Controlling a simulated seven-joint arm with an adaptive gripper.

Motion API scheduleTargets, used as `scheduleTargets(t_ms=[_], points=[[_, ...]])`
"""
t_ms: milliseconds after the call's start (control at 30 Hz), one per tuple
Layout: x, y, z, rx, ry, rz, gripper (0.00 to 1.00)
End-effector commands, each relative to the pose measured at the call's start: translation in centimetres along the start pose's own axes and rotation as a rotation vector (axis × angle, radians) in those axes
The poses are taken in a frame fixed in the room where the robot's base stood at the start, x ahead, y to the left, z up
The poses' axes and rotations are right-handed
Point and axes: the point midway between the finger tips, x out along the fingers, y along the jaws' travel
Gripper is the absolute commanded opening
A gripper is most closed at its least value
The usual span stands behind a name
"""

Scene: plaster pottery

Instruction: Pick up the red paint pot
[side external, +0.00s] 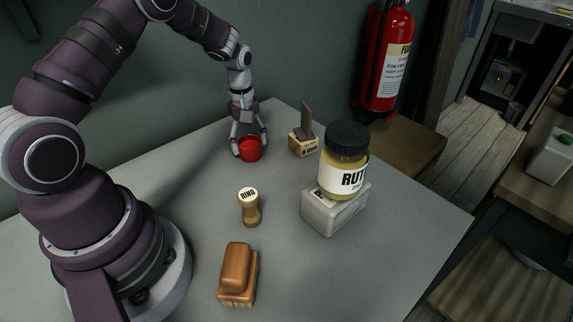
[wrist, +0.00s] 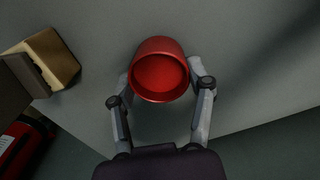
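The red paint pot (side external: 250,149) is a small round cup near the far edge of the grey table. In the wrist view the pot (wrist: 159,72) shows its open top, and its inside is red. My gripper (side external: 248,152) is low over the table at the pot, pointing down. In the wrist view its two fingers (wrist: 160,84) stand on either side of the pot, spread about as wide as it. The fingertips are close to the pot's sides; I cannot tell whether they press on it.
A wooden block with an upright piece (side external: 303,141) stands just right of the pot. A jar with a black lid (side external: 344,160) sits on a pale block (side external: 336,210). A RING stamp (side external: 249,207) and a brown wooden tool (side external: 238,274) are nearer.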

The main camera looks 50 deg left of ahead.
Motion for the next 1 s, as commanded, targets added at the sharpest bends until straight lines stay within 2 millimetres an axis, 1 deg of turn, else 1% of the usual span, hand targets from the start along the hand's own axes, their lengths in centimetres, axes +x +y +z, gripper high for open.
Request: scheduleTargets(t_ms=[33,200,233,267,467,567,667,767,833,967,1000], points=[[0.0,0.0,0.0,0.0,0.0,0.0,0.43],[0.0,0.0,0.0,0.0,0.0,0.0,0.2],[0.0,0.0,0.0,0.0,0.0,0.0,0.17],[0.0,0.0,0.0,0.0,0.0,0.0,0.15],[-0.1,0.0,0.0,0.0,0.0,0.0,0.14],[-0.5,0.0,0.0,0.0,0.0,0.001,0.14],[-1.8,0.1,0.0,0.0,0.002,0.003,0.14],[-4.0,0.1,-0.1,-0.001,0.003,0.005,0.14],[-3.8,-1.1,0.8,-0.001,-0.001,-0.002,0.14],[-4.1,-3.4,2.4,-0.001,0.0,-0.001,0.14],[-4.2,-4.2,3.0,0.0,0.0,0.0,0.14]])
